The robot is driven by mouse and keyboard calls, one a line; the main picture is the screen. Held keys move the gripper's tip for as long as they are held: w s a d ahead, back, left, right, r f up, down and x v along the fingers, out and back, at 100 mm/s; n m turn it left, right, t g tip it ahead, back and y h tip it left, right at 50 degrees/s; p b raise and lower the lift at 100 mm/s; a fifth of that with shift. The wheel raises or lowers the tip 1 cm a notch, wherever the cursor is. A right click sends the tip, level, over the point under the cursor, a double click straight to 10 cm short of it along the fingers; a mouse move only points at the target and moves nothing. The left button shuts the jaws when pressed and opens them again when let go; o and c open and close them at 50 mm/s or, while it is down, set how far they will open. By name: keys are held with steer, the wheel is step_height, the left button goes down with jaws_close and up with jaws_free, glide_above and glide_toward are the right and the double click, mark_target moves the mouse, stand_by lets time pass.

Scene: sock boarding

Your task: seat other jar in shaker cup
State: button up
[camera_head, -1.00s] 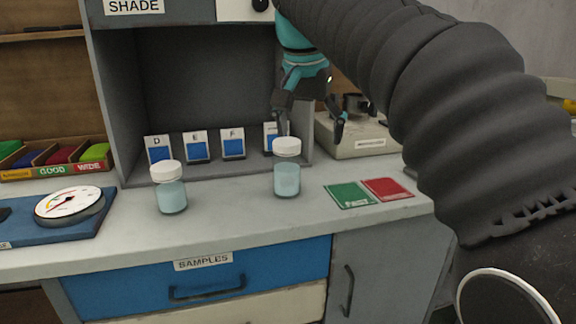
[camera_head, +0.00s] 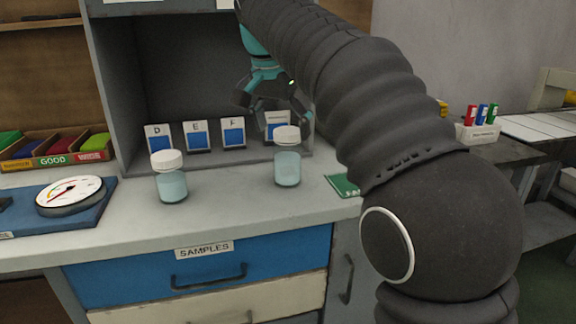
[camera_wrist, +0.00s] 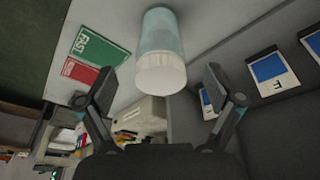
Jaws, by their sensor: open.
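Two jars with white lids and pale blue contents stand upright on the grey counter. The left jar (camera_head: 171,184) is near the counter's front. The right jar (camera_head: 287,165) stands to its right; a jar also shows in the wrist view (camera_wrist: 160,50), just beyond the fingertips with its lid toward me. My gripper (camera_head: 277,118) is above and behind the right jar, fingers spread and empty. In the wrist view my gripper (camera_wrist: 158,88) has its fingers apart on either side of the lid's near end. The shaker cup cannot be made out; my arm may hide part of the machine.
Shade cards D, E and F (camera_head: 233,134) stand in the grey booth behind the jars. A dial gauge (camera_head: 70,194) on a blue board is at left. A green card (camera_head: 343,186) lies right of the right jar, partly behind my arm.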

mark_target(287, 151)
steer(key=shift+b+x, duration=0.65)
steer(key=shift+x, duration=2.65)
steer(key=shift+w, duration=0.1)
steer(key=c, duration=1.4)
steer(key=shift+o, duration=0.2)
steer(key=shift+r, duration=0.1)
